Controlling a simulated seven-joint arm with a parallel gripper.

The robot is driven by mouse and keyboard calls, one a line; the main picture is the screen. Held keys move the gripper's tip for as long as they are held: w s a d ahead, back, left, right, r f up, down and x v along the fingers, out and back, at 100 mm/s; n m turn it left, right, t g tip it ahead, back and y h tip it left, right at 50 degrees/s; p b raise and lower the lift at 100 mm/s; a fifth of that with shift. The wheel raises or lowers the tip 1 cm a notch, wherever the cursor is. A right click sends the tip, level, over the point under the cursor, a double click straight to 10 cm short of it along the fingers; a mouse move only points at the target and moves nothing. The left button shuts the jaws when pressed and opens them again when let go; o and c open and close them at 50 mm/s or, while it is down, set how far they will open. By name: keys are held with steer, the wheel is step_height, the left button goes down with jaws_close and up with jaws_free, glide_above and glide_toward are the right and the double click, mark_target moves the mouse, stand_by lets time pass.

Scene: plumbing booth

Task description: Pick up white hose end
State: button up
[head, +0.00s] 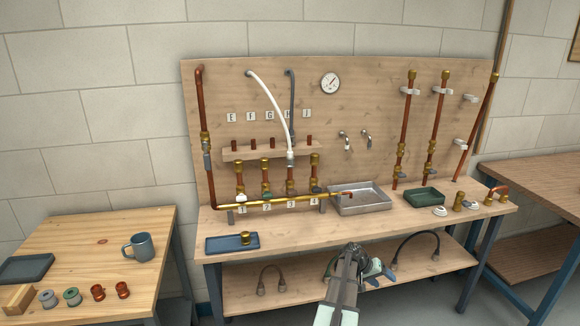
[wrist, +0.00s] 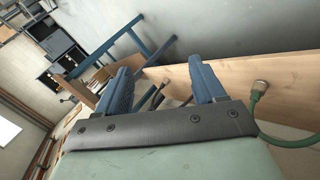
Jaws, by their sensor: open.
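The white hose (head: 272,100) hangs from the upper left of the wooden panel and curves down to the right. Its white end (head: 290,153) is at the brass and copper outlet above label 3; I cannot tell whether it is attached or only in front of it. My gripper (head: 352,248) is open and empty, in front of the bench near the lower shelf, well below and right of the hose end. In the wrist view its two blue fingers (wrist: 160,85) stand apart with nothing between them. The white hose is not recognisable in that view.
A grey hose (head: 291,105) hangs close behind the white one. Brass valves (head: 266,172) flank the outlet under a small wooden rack (head: 255,154). A metal tray (head: 362,203) sits right. A green hose with a metal end (wrist: 262,86) is beside my fingers in the wrist view.

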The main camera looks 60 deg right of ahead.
steer(key=s+d+r+m, duration=0.1)
steer(key=s+d+r, duration=0.3)
steer(key=s, duration=0.2)
step_height(320, 180, up, 48)
steer(key=m+t+y, duration=0.1)
steer(key=m+t, duration=0.1)
steer(key=t, duration=0.5)
glide_above(291, 156)
steer(key=w+a, duration=0.1)
steer(key=a, duration=0.3)
steer(key=x, duration=1.3)
steer(key=shift+w+d+f, duration=0.1)
steer(key=shift+d, duration=0.1)
steer(key=shift+c, duration=0.4)
